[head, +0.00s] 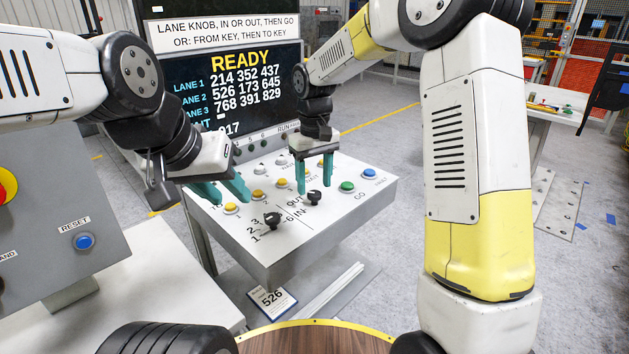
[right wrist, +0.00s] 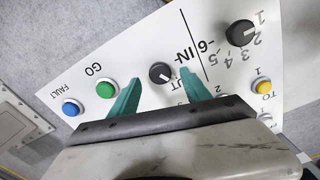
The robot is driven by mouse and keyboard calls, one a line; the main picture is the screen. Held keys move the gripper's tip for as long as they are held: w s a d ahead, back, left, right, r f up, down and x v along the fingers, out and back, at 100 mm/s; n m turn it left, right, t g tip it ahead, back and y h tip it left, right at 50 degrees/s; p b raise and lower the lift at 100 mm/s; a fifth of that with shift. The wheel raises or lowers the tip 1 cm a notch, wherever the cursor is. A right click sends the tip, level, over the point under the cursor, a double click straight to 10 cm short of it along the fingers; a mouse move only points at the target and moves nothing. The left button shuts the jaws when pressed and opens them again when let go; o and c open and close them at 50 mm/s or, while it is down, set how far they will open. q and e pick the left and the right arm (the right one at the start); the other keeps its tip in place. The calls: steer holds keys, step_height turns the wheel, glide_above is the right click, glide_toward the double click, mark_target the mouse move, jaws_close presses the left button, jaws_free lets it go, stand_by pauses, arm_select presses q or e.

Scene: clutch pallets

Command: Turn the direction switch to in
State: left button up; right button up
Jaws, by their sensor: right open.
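The direction switch (head: 314,197) is a small black knob on the white panel top, beside the printed words OUT and IN. It also shows in the right wrist view (right wrist: 160,73), where a small pale mark on it seems to face the OUT side, though this is hard to read. My right gripper (head: 314,184) points down over the switch, open, with one finger on each side. In the right wrist view the fingertips (right wrist: 160,80) flank the knob without visible contact. My left gripper (head: 230,196) is open and empty over the panel's left part.
The black lane knob (head: 272,220) stands left of the switch. A green GO button (head: 347,187) and a blue FAULT button (head: 369,174) are to the right. Yellow buttons (head: 231,208) line the panel. A screen (head: 240,85) behind reads READY. A card (head: 271,301) below shows 526.

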steer(key=shift+f, duration=1.2)
jaws_close()
steer(key=shift+n, duration=0.3)
steer(key=n, duration=0.5)
steer(key=shift+n, duration=0.3)
steer(key=n, duration=0.5)
steer(key=shift+n, duration=0.3)
